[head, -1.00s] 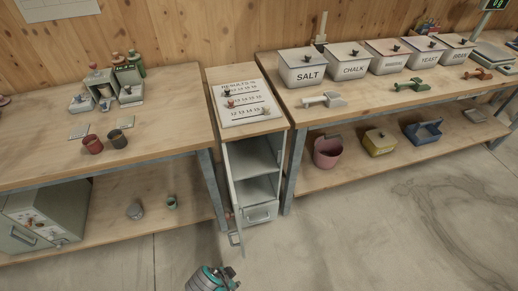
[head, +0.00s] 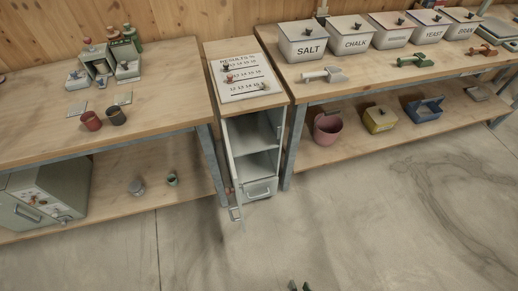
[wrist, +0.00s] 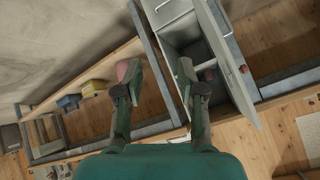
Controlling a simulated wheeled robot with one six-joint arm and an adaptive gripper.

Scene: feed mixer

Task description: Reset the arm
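My gripper (wrist: 157,75) is open, its two fingers wide apart with nothing between them in the wrist view.
The right bench (head: 380,75) carries labelled lidded bins and scoops. A pink bucket (head: 327,128), yellow box (head: 380,117) and blue carrier (head: 424,108) sit on its lower shelf. The front floor is clear.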

